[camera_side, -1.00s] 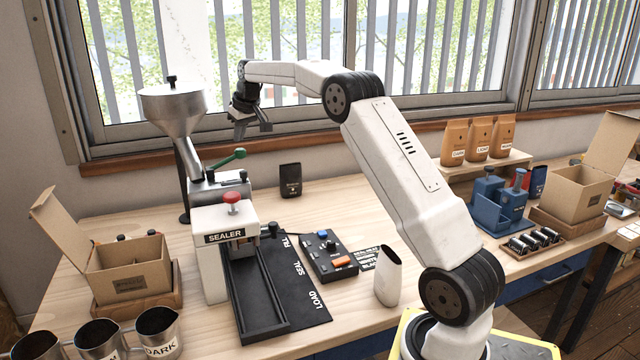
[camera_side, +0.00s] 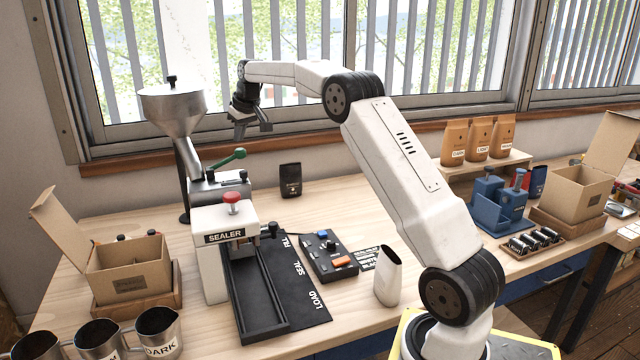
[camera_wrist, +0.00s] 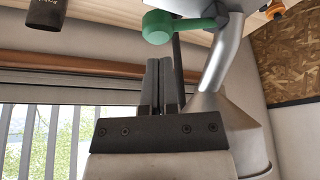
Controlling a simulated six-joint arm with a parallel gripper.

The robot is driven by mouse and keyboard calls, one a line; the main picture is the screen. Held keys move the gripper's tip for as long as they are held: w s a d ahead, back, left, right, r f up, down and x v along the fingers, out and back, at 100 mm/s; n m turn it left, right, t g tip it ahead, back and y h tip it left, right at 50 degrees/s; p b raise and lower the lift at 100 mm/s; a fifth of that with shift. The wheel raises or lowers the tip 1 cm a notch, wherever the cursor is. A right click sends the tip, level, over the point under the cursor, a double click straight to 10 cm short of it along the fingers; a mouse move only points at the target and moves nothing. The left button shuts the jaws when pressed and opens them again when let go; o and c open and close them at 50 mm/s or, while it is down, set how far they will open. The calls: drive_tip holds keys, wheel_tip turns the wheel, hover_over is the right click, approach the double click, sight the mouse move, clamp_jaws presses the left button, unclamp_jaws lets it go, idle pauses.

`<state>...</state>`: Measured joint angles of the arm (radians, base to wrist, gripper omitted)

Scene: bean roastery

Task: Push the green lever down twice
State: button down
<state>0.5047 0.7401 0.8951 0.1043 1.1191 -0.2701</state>
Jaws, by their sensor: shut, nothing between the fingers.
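The green lever (camera_side: 229,158) sticks out from the metal dispenser under the steel hopper (camera_side: 175,108) in the side view. It slopes upward to its knob at the right end. In the wrist view the green lever (camera_wrist: 182,26) shows large near the top, beyond the fingertips. My gripper (camera_side: 240,131) is shut and empty, above the lever and apart from it. Its fingers also show in the wrist view (camera_wrist: 157,80), close together with nothing between them.
The sealer (camera_side: 226,237) with its red knob stands in front of the dispenser. A dark pouch (camera_side: 290,180) stands to the right of the lever. A control box (camera_side: 329,255) and a white scoop (camera_side: 388,276) are nearer the front. The window is close behind my gripper.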

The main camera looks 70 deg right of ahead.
sight(241, 149)
drive_tip(key=shift+f, duration=2.55)
drive_tip(key=shift+r, duration=3.05)
drive_tip(key=shift+r, duration=0.15)
drive_tip(key=shift+w+r, duration=0.1)
drive_tip(key=shift+r, duration=2.55)
drive_tip(key=shift+f, duration=0.15)
drive_tip(key=shift+f, duration=3.15)
